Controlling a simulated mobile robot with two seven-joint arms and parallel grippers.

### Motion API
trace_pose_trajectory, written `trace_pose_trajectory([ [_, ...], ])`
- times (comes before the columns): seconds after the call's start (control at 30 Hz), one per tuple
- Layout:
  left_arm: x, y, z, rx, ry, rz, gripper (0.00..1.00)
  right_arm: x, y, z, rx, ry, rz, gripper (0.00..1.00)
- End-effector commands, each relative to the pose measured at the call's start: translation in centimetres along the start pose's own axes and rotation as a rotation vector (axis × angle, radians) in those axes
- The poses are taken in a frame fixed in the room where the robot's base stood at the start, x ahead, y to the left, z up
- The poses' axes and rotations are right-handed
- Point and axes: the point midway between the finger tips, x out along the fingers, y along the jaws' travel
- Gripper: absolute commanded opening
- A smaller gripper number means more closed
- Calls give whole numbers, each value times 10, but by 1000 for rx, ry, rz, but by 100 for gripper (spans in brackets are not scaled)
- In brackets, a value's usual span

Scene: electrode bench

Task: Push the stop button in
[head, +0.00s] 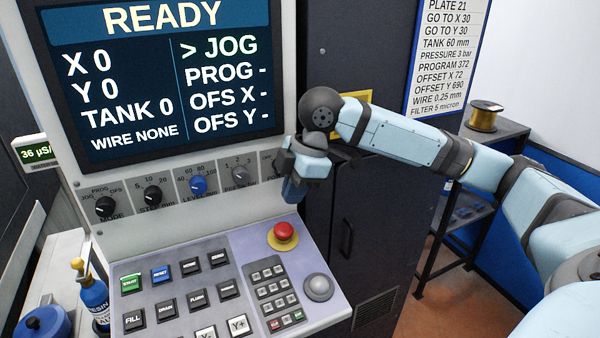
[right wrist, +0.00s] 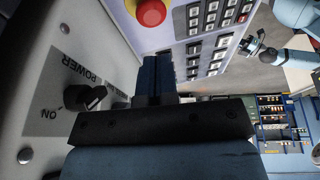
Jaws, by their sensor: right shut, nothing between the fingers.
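The stop button is a red mushroom head (head: 284,230) on a yellow base, on the right part of the sloped control panel. It stands proud of its base. It also shows at the top of the right wrist view, as a red cap (right wrist: 151,12) on a yellow ring. My right gripper (head: 294,192) is shut and empty, its fingers pointing down. It hangs above the button in the head view, apart from it. Its closed blue fingers show in the right wrist view (right wrist: 156,72). A light blue arm with a dark end, likely my left, shows small at that view's right.
The sloped panel (head: 219,262) carries several push buttons, a keypad (head: 273,290) and a grey dome (head: 318,287). A row of knobs (head: 198,184) runs under the READY screen (head: 160,80). A dark cabinet (head: 365,235) stands to the right.

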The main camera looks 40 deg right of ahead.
Motion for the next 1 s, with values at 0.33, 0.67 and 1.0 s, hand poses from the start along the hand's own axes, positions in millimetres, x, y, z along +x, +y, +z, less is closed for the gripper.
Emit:
trace_pose_trajectory([
  [0.33, -1, -1, -2, 0, 1, -1, 0, 57, 4, 8, 0, -1, 0, 0],
  [0.67, -1, -1, 0, 0, -2, -1, 0, 67, 5, 11, 0, 0, 1, 0],
  [1.0, -8, 0, -8, -1, -7, -1, 0, 73, 7, 13, 1, 0, -2, 0],
])
